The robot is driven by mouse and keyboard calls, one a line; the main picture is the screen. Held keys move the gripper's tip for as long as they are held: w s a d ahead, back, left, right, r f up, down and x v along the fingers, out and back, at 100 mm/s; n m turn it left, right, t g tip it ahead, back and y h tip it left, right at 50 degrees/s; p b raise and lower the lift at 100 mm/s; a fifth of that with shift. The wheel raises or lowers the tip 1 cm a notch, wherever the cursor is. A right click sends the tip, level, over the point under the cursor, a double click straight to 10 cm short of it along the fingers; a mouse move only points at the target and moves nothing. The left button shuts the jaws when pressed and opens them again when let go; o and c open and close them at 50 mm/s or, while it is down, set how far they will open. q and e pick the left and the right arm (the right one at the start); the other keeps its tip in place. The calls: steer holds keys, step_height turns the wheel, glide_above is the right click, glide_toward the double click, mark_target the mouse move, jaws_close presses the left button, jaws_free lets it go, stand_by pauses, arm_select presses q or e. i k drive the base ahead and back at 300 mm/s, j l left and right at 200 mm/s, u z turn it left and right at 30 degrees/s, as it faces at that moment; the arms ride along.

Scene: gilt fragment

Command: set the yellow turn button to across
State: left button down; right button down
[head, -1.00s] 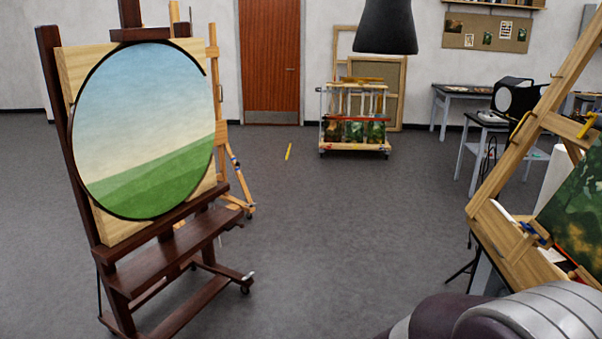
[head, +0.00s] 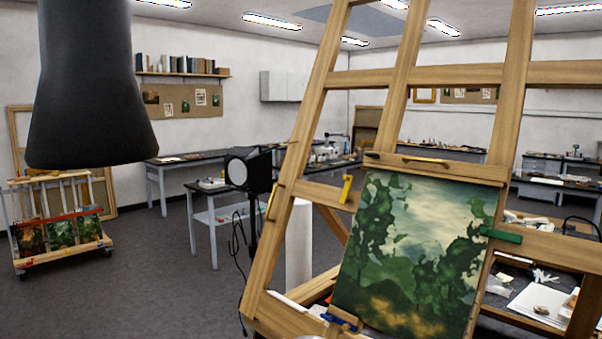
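A yellow turn button (head: 346,189) sits on the left crossbar of the wooden easel (head: 277,258), just left of the painting (head: 415,255). It stands nearly upright, along the painting's left edge and apart from it. A green turn button (head: 501,235) lies across at the painting's right edge. A thin yellow piece (head: 425,160) lies along the bar above the painting, and another yellow piece (head: 271,203) is on the easel's left leg. A blue piece (head: 341,321) is at the painting's lower left. Neither gripper is in view.
A large dark lamp shade (head: 90,90) hangs close at upper left. A black studio light (head: 250,172) stands left of the easel. A wheeled rack (head: 60,240) is at far left. A cluttered table (head: 505,325) is behind the easel. The floor at lower left (head: 150,285) is clear.

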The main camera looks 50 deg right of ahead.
mark_target(349, 178)
steer(key=i+z, duration=0.25)
steer(key=i, duration=0.25)
steer(key=i+j+z, duration=0.3)
steer(key=i, duration=0.2)
steer(key=i+j+z, duration=0.25)
steer(key=i, duration=0.25)
steer(key=i+l+z, duration=0.1)
steer(key=i+z, duration=0.15)
steer(key=z, duration=0.2)
steer(key=i+z, duration=0.3)
steer(key=z, duration=0.2)
steer(key=i+j+z, duration=0.1)
steer(key=i+z, duration=0.15)
steer(key=z, duration=0.2)
steer(key=i+l+z, duration=0.15)
steer(key=i+z, duration=0.55)
steer(key=z, duration=0.2)
